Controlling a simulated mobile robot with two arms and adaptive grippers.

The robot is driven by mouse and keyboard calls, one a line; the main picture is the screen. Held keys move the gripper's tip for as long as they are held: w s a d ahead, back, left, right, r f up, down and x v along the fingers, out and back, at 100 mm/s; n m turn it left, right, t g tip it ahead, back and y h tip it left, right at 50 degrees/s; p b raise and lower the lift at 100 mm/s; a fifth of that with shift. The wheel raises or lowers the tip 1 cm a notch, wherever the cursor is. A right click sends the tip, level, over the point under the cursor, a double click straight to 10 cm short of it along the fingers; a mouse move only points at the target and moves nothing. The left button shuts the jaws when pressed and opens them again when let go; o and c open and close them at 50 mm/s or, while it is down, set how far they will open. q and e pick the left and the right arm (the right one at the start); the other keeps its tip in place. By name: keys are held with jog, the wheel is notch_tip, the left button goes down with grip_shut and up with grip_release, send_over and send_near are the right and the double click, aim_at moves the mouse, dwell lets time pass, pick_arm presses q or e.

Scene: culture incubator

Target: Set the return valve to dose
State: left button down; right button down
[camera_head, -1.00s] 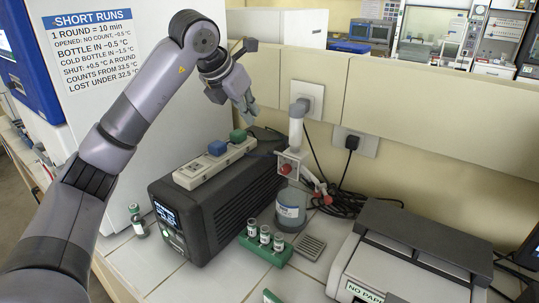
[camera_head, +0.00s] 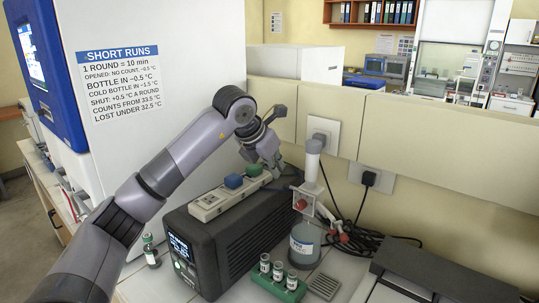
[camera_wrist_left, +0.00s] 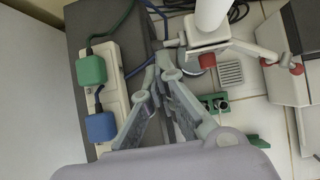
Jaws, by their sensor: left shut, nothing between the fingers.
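Which way the valve is set cannot be read.
A black box (camera_head: 228,245) carries a power strip (camera_head: 212,203) with blue (camera_head: 233,181) and green plugs (camera_head: 253,170) close under my gripper. A green vial rack (camera_head: 278,286) stands in front of the bottle. Cables (camera_head: 372,246) lie behind. A printer (camera_head: 440,275) is at right.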

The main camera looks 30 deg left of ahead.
aim_at(286, 187)
pick_arm(q)
jog(key=p+x, duration=0.2)
jog(key=x, duration=0.5)
jog(key=shift+w+f, duration=0.1)
jog(key=shift+f, duration=0.1)
jog(key=shift+a+f, duration=0.1)
jog(key=shift+a+f+h+b, duration=0.2)
jog(key=shift+h+b, duration=0.25)
jog(key=shift+h, duration=0.15)
jog(key=shift+a+f+n+h+b, duration=0.1)
jog(key=shift+f+n+h+b, duration=0.25)
jog(key=shift+h, duration=0.4)
jog(key=shift+a+f+n+h+b, duration=0.1)
jog(key=shift+f+n+h, duration=0.1)
jog(key=shift+n+h, duration=0.4)
jog(key=shift+r, duration=0.1)
jog(key=shift+r+m+p, duration=0.25)
jog(key=shift+r+p, duration=0.5)
jog(key=shift+r, duration=0.05)
